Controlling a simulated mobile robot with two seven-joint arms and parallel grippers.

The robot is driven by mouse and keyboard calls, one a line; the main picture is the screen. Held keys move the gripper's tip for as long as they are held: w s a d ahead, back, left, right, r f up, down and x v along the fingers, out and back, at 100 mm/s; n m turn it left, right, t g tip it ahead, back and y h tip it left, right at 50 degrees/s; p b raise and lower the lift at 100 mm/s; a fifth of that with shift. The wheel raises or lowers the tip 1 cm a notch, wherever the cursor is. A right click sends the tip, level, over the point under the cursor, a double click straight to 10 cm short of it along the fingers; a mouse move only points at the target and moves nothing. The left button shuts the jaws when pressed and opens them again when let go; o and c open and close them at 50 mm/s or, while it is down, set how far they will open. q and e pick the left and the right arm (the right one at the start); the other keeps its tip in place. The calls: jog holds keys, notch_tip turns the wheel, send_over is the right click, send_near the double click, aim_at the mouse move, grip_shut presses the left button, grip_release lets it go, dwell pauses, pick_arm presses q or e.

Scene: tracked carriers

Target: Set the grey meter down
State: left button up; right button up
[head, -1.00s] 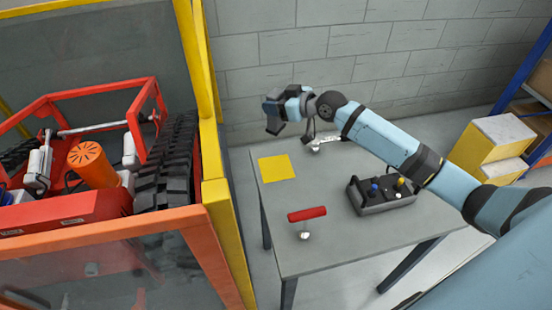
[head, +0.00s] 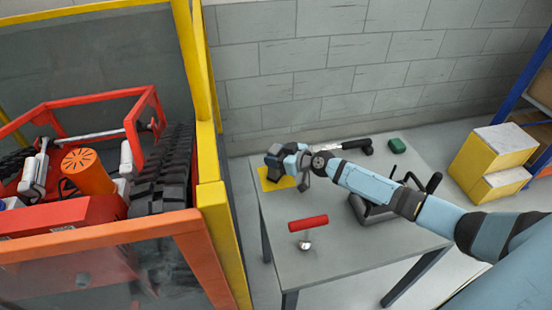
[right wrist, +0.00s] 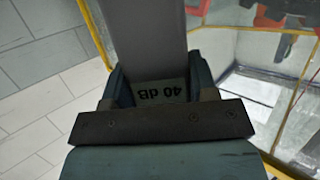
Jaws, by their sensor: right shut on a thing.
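The grey meter (right wrist: 150,35) is held between the two fingers of my right gripper (right wrist: 158,90) in the right wrist view. A label reading "40 dB" shows on it near the fingers. In the head view my right gripper (head: 284,162) is low over the yellow square (head: 289,183) at the table's left back corner. The hand covers much of the square. I cannot tell whether the meter touches it. My left gripper is out of view.
On the grey table (head: 345,240) lie a red-handled hammer (head: 308,223), a control box (head: 375,213) partly behind my arm, a black-handled tool (head: 358,146) and a green object (head: 397,145). A yellow-framed enclosure (head: 212,200) with a red tracked machine stands close at left.

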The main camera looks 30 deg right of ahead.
jog(key=shift+f, duration=0.15)
jog(key=o, duration=1)
jog(key=shift+o, duration=0.2)
